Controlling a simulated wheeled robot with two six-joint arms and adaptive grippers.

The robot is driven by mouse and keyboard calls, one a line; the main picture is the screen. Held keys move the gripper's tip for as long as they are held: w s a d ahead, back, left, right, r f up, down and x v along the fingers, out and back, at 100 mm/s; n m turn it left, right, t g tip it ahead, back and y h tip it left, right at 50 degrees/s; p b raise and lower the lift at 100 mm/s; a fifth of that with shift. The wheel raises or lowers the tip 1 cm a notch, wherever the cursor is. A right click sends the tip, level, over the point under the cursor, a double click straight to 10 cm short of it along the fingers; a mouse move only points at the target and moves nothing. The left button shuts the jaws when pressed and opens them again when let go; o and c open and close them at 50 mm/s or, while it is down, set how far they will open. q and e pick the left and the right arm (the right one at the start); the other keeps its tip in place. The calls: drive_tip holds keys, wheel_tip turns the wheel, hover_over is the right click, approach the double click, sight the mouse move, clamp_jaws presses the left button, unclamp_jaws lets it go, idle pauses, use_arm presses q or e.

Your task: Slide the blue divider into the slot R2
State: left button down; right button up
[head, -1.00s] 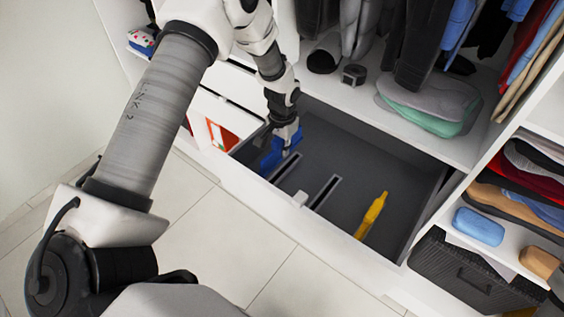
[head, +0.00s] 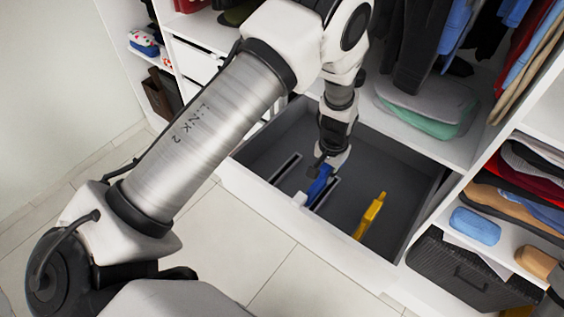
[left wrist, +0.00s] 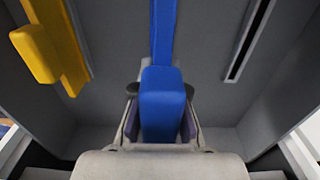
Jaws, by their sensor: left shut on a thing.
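The blue divider (head: 319,188) is held by my left gripper (head: 322,166) inside the open dark drawer (head: 277,137). In the left wrist view the blue divider (left wrist: 163,98) is between the fingers of my left gripper (left wrist: 161,118) and runs straight ahead. I cannot tell whether its lower edge is in the slot. The left-hand slot (head: 285,167) is empty; an empty slot (left wrist: 248,40) also shows right of the divider in the left wrist view. My right gripper is not in view.
A yellow divider (head: 371,216) stands right of the blue one in the drawer. Shelves with folded clothes (head: 515,198) and a dark basket (head: 463,270) are at right. Clothes hang above.

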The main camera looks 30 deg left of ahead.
sight(324, 185)
use_arm(q)
drive_tip(key=shift+f, duration=0.45)
drive_tip(key=shift+w+a, duration=0.1)
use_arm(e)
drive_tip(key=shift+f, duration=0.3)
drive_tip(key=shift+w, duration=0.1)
use_arm(q)
drive_tip(key=shift+f+b, duration=0.6)
drive_tip(key=shift+f, duration=0.25)
drive_tip(key=shift+f+b, duration=0.9)
drive_tip(key=shift+f, duration=0.65)
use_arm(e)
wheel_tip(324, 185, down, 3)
use_arm(q)
drive_tip(key=shift+p, duration=0.3)
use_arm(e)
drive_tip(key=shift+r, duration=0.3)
use_arm(q)
drive_tip(key=shift+f+b, duration=0.45)
drive_tip(key=shift+f, duration=0.2)
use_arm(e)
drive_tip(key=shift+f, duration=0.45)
